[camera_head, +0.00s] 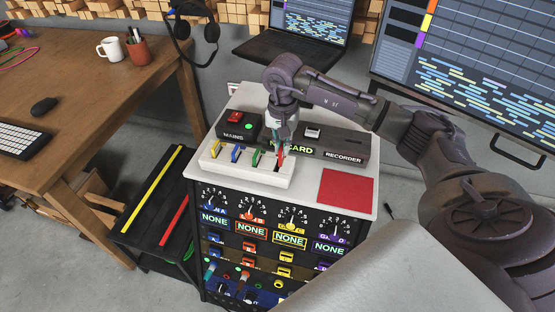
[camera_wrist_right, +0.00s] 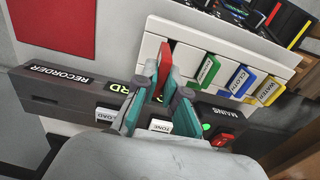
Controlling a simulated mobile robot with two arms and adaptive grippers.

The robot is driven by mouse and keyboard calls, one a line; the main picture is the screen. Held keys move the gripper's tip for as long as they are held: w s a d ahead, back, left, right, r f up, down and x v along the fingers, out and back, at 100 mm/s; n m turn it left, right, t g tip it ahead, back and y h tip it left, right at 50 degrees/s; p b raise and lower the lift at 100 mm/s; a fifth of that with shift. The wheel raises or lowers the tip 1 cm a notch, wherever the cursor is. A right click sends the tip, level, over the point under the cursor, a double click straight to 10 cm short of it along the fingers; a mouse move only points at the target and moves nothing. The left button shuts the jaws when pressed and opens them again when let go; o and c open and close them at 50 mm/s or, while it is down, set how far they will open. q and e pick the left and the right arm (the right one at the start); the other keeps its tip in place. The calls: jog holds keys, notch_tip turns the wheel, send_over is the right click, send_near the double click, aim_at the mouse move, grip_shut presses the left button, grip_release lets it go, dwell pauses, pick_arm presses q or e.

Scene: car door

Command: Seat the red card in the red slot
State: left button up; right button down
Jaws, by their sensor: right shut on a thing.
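My right gripper (camera_head: 279,140) is shut on the red card (camera_head: 280,159), at the right end of the white card rack (camera_head: 248,176) on the cabinet top. The right wrist view shows the red card (camera_wrist_right: 164,62) upright between the two teal fingertips (camera_wrist_right: 160,88), its far end over the rack (camera_wrist_right: 200,37). I cannot tell whether its lower edge is in the rack or just above it. Yellow (camera_head: 216,147), blue (camera_head: 236,153) and green (camera_head: 257,157) cards stand in the rack to its left. No slot marked red can be made out. My left gripper is out of view.
Behind the rack are the MAINS box (camera_head: 237,128) and the black RECORDER unit (camera_head: 342,155). A flat red square (camera_head: 346,187) lies at the right of the cabinet top. Dials and NONE displays (camera_head: 251,229) cover the cabinet front. A wooden desk (camera_head: 80,80) stands left.

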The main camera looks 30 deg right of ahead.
jog(key=f+b, duration=0.1)
jog(key=f, duration=0.2)
jog(key=w+f+b, duration=0.1)
jog(key=f, duration=0.1)
jog(key=shift+a+b, duration=0.25)
jog(key=shift+b, duration=0.05)
jog(key=shift+w+r, duration=0.1)
jog(key=shift+r, duration=0.05)
jog(key=c, duration=1.3)
grip_release()
jog(key=shift+f, duration=0.2)
jog(key=shift+o, duration=0.2)
jog(key=shift+r, duration=0.1)
notch_tip(320, 180, up, 12)
jog(key=p, duration=0.7)
jog(key=shift+r, duration=0.15)
